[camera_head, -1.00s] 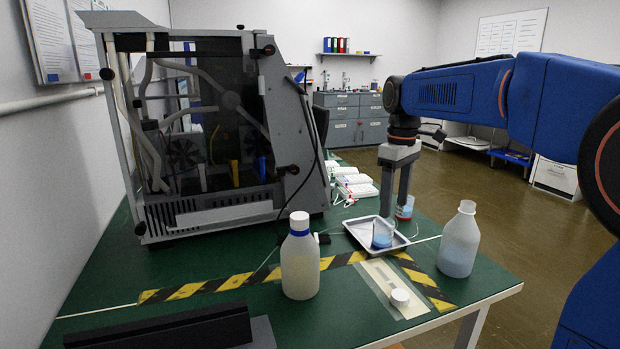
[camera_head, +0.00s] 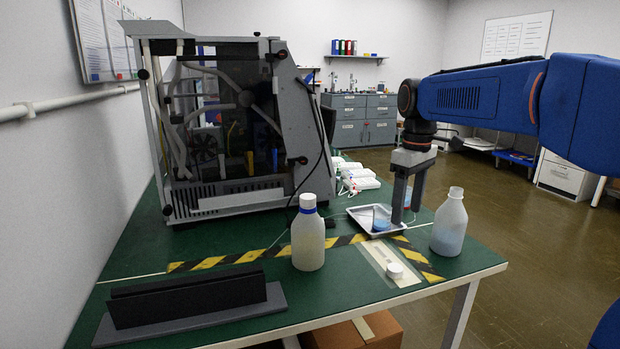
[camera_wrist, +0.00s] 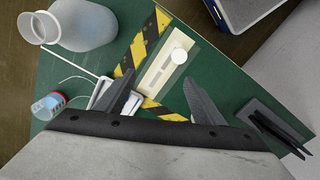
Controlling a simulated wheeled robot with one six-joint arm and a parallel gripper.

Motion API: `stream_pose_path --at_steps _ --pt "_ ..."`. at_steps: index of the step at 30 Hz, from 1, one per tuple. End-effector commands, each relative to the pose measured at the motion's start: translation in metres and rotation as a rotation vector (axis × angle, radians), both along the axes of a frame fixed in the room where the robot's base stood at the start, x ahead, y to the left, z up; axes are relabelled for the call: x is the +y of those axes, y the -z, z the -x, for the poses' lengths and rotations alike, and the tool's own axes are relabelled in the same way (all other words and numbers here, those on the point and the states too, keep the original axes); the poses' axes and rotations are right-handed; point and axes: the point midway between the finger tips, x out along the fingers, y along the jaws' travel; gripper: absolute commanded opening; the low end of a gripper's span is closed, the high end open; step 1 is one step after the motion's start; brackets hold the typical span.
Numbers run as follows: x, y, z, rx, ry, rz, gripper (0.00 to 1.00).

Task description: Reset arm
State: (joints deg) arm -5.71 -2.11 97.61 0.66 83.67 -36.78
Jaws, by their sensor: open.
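My gripper (camera_head: 407,200) hangs from the blue arm at the right, fingers pointing down over the white tray (camera_head: 361,213) on the green table. In the wrist view my gripper (camera_wrist: 165,104) has its two fingers spread apart with nothing between them. Below it the striped tape and a pale strip show.
An open bottle (camera_head: 450,225) stands right of the tray and a capped bottle (camera_head: 308,235) left of it. A white cap (camera_head: 394,270) lies on the pale strip. A large grey machine (camera_head: 225,130) fills the back left. A black holder (camera_head: 188,300) stands at the front left.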

Motion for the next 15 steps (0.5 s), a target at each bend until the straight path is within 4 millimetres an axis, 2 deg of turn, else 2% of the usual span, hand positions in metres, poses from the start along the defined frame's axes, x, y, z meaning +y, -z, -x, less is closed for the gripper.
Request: stream_pose_path --at_steps 10,15 --pt "-0.011 0.006 0.043 -0.051 0.097 -0.006 0.62" --pt "-0.02 0.014 0.081 -0.097 0.181 -0.015 0.62"
